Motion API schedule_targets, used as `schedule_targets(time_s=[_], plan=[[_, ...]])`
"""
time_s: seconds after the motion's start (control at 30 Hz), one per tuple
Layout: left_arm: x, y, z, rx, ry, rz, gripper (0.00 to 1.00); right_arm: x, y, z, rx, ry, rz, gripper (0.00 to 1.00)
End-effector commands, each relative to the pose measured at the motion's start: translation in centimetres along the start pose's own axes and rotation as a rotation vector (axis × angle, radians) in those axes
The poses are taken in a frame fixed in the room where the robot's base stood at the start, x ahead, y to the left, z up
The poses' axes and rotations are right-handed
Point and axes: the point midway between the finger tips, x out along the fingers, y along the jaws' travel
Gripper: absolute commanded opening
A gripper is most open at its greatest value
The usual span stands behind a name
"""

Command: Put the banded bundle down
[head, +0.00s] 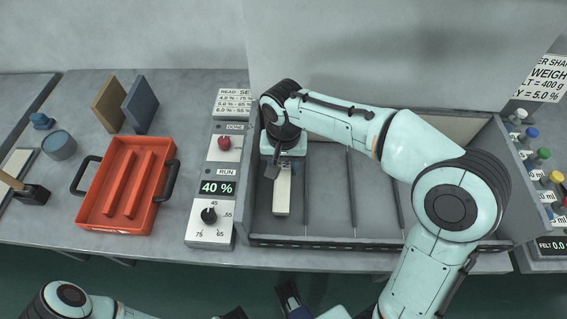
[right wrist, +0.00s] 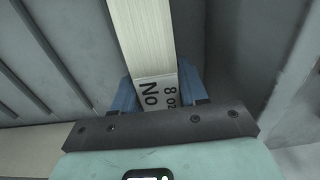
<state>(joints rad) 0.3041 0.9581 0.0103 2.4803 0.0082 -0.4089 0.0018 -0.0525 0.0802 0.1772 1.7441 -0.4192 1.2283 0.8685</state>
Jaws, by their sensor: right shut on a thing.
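The banded bundle (head: 282,195) is a long, pale stack in the leftmost lane of the grey divided bin. In the right wrist view the bundle (right wrist: 145,35) runs away from me, with a white band marked "No" and "8 oz" at its near end. My right gripper (head: 284,167) is shut on it, with a blue finger on each side of the band (right wrist: 155,92). Whether the bundle touches the bin floor I cannot tell.
The grey bin (head: 330,241) has thin dividers, and its other visible lanes look empty. Left of it stand a control panel (head: 222,170) reading 40 % and an orange tray (head: 163,148). Capped bottles (head: 541,155) line the right side. My right arm covers part of the bin.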

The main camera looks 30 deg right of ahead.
Motion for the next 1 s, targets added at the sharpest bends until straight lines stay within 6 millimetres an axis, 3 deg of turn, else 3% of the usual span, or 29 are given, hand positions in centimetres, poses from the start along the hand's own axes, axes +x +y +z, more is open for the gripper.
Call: schedule_targets(time_s=[0.03, 0.07, 0.1, 0.13, 0.4, 0.53, 1.0], plan=[[0.1, 0.0, -0.1, 0.000, 0.001, 0.000, 0.53, 0.2, 0.0, 0.0, 0.000, 0.001, -0.001, 0.00], [0.1, 0.0, -0.1, 0.000, 0.001, 0.000, 0.53, 0.2, 0.0, 0.0, 0.000, -0.001, 0.001, 0.53], [0.1, 0.0, 0.0, 0.000, 0.001, 0.000, 0.53, 0.2, 0.0, 0.0, 0.000, -0.001, 0.001, 0.66], [0.1, 0.0, 0.0, 0.000, 0.001, 0.000, 0.53, 0.2, 0.0, 0.0, 0.000, -0.001, 0.001, 0.68], [0.0, 0.0, 0.0, 0.000, 0.001, 0.000, 0.53, 0.1, 0.0, 0.0, 0.000, -0.001, 0.001, 0.68], [-0.2, 0.1, 0.1, 0.000, -0.003, 0.000, 0.53, -0.9, 0.0, 0.0, 0.000, 0.002, -0.001, 0.68], [-1.8, 0.3, 1.1, -0.003, -0.032, -0.006, 0.53, -10.2, -0.1, 0.0, 0.000, 0.002, -0.002, 0.68]])
